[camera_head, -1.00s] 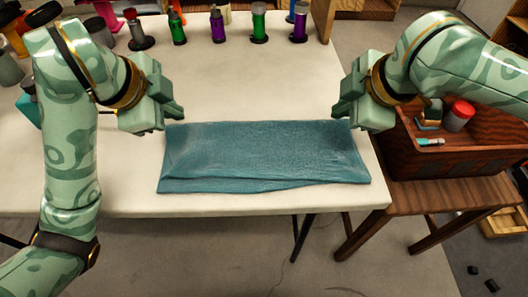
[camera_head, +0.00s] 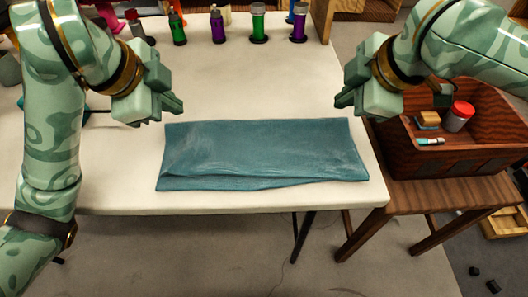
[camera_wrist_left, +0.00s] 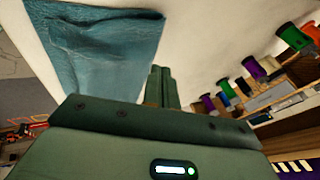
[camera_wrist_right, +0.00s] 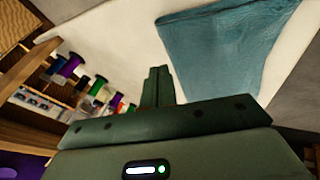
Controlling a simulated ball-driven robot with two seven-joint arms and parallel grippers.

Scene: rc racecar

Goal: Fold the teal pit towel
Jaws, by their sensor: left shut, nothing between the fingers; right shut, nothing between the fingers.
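The teal towel (camera_head: 265,152) lies folded into a long flat rectangle near the front edge of the white table. Its front edge shows two layers, slightly uneven. It also shows in the left wrist view (camera_wrist_left: 105,50) and in the right wrist view (camera_wrist_right: 225,45). My left gripper (camera_head: 178,105) is shut and empty, above the table just off the towel's back left corner. My right gripper (camera_head: 341,104) is shut and empty, just off the towel's back right corner. Neither gripper touches the towel.
Several colored spools and bottles, one a green spool (camera_head: 258,24), stand along the back of the white table (camera_head: 250,85). A wooden box (camera_head: 480,155) with a red-capped jar (camera_head: 459,116) and a sponge (camera_head: 428,120) sits on a brown side table at right. The table behind the towel is clear.

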